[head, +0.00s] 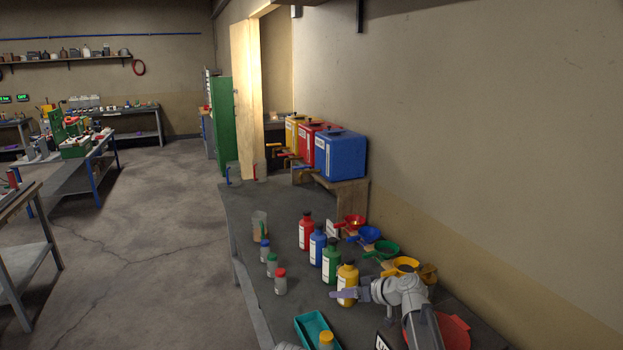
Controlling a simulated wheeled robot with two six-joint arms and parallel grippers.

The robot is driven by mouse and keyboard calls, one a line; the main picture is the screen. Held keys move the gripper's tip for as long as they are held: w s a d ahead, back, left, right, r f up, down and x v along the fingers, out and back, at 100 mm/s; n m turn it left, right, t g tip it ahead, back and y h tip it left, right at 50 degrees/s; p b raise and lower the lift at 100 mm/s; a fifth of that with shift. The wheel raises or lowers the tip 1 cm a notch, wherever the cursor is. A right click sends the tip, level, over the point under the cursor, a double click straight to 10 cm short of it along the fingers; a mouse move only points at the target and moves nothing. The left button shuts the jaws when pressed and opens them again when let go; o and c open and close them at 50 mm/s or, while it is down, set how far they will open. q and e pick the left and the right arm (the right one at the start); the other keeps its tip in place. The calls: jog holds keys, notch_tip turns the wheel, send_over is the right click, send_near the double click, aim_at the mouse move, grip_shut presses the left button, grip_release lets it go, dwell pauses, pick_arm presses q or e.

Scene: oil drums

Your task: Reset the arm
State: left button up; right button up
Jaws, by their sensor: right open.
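My right arm comes in from the lower right over the workbench (258,218). My right gripper (345,295) is open, points left, and appears empty. It overlaps the lower part of the yellow bottle (348,274) in the head view; whether they touch I cannot tell. The green bottle (331,262), blue bottle (318,244) and red bottle (306,229) stand upright in a row behind the yellow one. My left gripper is not seen.
Coloured funnels, including a green one (386,249), line the bench's right side. Blue (340,155), red and yellow drums stand on a raised shelf at the back. Small capped bottles (280,282) stand left. A teal tray (311,325) lies in front. Open floor lies left.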

jog(key=s+a+f+g+h, duration=0.2)
jog(key=s+a+f+g, duration=0.35)
jog(key=s, duration=0.55)
jog(key=s+d+f+m+g+h, duration=0.1)
jog(key=s+f+h, duration=0.2)
jog(key=s, duration=0.7)
jog(key=s+f+m+g+h, duration=0.1)
jog(key=s+f+h, duration=0.2)
jog(key=s, duration=0.7)
jog(key=h, duration=0.2)
jog(key=shift+s+d+h+b, duration=0.3)
jog(key=shift+s+d+h, duration=0.05)
jog(key=shift+d+h, duration=0.05)
jog(key=shift+g, duration=0.25)
